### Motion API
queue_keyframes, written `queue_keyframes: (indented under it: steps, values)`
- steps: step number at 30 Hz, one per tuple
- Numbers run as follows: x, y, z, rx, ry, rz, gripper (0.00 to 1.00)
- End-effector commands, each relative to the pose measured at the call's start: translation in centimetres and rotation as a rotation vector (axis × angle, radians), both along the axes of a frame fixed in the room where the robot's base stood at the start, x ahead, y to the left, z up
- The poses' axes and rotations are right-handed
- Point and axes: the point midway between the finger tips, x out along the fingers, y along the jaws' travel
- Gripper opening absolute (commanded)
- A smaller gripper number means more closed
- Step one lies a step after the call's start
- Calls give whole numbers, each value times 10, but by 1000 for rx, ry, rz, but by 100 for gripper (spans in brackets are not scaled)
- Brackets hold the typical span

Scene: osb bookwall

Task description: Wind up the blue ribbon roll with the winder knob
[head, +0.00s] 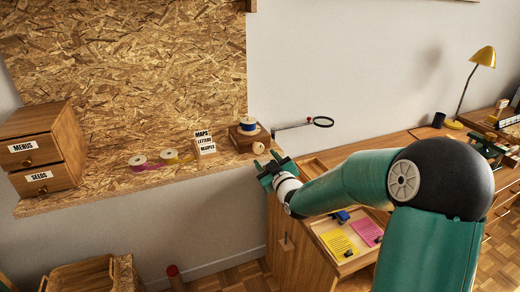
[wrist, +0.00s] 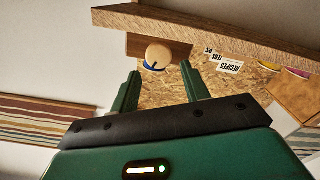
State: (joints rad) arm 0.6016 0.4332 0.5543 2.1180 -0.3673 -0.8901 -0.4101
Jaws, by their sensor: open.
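The blue ribbon roll (head: 248,126) sits on top of a small wooden winder block (head: 238,139) at the right end of the OSB shelf. A pale round winder knob (head: 259,148) sticks out from the block's front. My gripper (head: 267,161) is open and empty, just in front of and below the knob. In the wrist view the knob (wrist: 158,54) shows ahead, in line with the gap between the fingers (wrist: 159,76); it looks apart from both. Only a blue sliver of the roll (wrist: 154,68) shows behind the knob there.
Pink (head: 138,162) and yellow (head: 171,156) ribbon rolls lie left along the shelf, beside a labelled card box (head: 204,143). A small drawer cabinet (head: 43,150) stands at the far left. A desk (head: 300,235) stands below my arm.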

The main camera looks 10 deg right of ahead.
Motion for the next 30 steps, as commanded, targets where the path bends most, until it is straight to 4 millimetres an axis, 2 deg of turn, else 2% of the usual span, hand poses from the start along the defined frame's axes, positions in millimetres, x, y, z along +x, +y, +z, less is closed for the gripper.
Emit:
queue_keyframes:
  steps: [6,10,15,22,23,27,30]
  values:
    - [44,7,0,1,0,-1,46]
    - [63,9,0,0,-1,-2,46]
    - [74,10,0,0,1,-4,46]
    - [75,10,0,-1,0,-4,46]
    - [75,10,0,-1,0,-4,44]
    - [75,10,0,-2,0,-4,17]
    - [75,10,0,-1,0,-4,14]
